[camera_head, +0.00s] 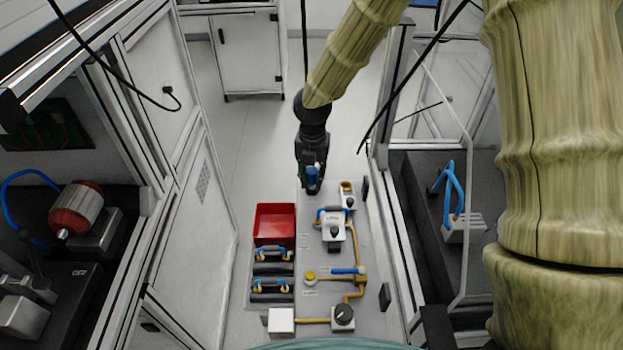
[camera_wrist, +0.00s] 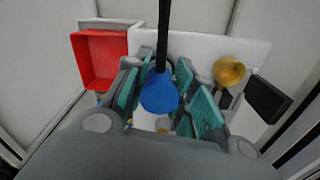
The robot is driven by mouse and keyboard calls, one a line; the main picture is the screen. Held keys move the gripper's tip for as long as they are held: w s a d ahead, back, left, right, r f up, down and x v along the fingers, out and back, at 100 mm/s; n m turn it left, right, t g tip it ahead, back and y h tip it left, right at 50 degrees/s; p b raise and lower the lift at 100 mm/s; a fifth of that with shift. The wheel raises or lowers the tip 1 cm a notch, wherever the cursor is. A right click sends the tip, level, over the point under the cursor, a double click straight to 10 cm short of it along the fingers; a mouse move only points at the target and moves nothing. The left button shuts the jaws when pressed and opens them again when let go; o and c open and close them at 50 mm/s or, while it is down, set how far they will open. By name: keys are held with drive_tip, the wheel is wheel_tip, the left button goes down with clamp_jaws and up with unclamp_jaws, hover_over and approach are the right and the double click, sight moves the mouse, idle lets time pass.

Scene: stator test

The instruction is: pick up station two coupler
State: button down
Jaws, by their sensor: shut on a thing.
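In the wrist view, a blue coupler (camera_wrist: 159,93) on the end of a black hose sits between the teal pads of my gripper (camera_wrist: 163,80). The jaws are closed around it. In the head view, my gripper (camera_head: 311,187) is at the far end of the grey panel, and the blue coupler (camera_head: 312,174) shows at its fingers. The coupler appears raised above the panel, though its lower end is hidden. I cannot read which station it belongs to.
A grey panel (camera_head: 315,215) carries yellow pipes, a white-topped valve unit (camera_head: 333,224) and a black knob (camera_head: 343,314). A red bin (camera_head: 274,222) and blue-handled holders (camera_head: 271,254) stand on its left. Benches flank both sides. Open floor (camera_head: 245,130) lies beyond.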

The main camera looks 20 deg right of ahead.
sight(312, 173)
idle(0.3)
drive_tip(key=shift+r, duration=0.6)
drive_tip(key=shift+s+a+r, duration=0.1)
drive_tip(key=shift+s+r, duration=0.15)
drive_tip(key=shift+r, duration=0.35)
drive_tip(key=shift+s+a+r, duration=0.1)
drive_tip(key=shift+s+r, duration=0.1)
drive_tip(key=shift+r, duration=0.4)
drive_tip(key=s+a+r+b, duration=0.1)
drive_tip(key=s+a, duration=0.3)
drive_tip(key=s, duration=1)
drive_tip(key=shift+s+a+r, duration=0.15)
drive_tip(key=shift+s+r, duration=0.05)
drive_tip(key=shift+r, duration=0.05)
drive_tip(key=shift+p, duration=0.3)
